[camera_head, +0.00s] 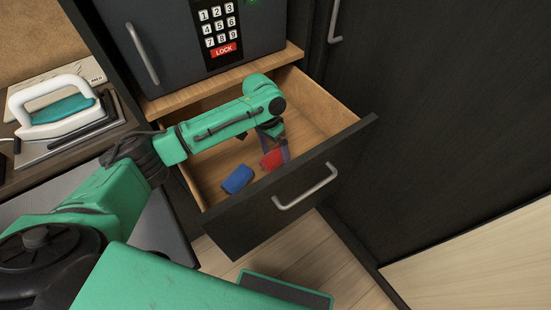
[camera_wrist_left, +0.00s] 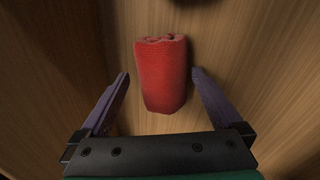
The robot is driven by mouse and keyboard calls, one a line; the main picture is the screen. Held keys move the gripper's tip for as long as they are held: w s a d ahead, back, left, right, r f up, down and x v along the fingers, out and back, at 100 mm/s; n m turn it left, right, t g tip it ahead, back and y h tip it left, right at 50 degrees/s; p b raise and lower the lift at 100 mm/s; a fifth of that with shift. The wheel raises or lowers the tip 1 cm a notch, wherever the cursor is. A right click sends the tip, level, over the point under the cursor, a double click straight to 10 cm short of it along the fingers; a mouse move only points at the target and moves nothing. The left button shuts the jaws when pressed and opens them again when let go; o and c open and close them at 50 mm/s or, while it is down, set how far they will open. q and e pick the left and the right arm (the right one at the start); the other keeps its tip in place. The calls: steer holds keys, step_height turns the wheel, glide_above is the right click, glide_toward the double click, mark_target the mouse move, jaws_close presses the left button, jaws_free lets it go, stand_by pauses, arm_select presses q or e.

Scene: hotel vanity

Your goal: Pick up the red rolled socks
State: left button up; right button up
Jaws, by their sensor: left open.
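The red rolled socks (camera_head: 271,160) lie on the wooden floor of the open drawer (camera_head: 323,115). In the left wrist view the red roll (camera_wrist_left: 162,75) stands out between the two fingers, with a gap on each side. My left gripper (camera_head: 275,148) reaches down into the drawer over the socks. It is open, and its purple-grey fingers (camera_wrist_left: 160,88) sit to either side of the roll without visible contact. In the head view the gripper partly hides the socks. My right gripper is not in view.
Blue rolled socks (camera_head: 238,179) lie in the drawer, left of the red ones. The drawer front with its metal handle (camera_head: 306,187) and the side walls surround the gripper. A safe (camera_head: 200,40) stands above. An iron (camera_head: 60,105) rests at the left.

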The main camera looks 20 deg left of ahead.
arm_select(q)
steer(key=c, duration=1.1)
steer(key=shift+r, duration=0.15)
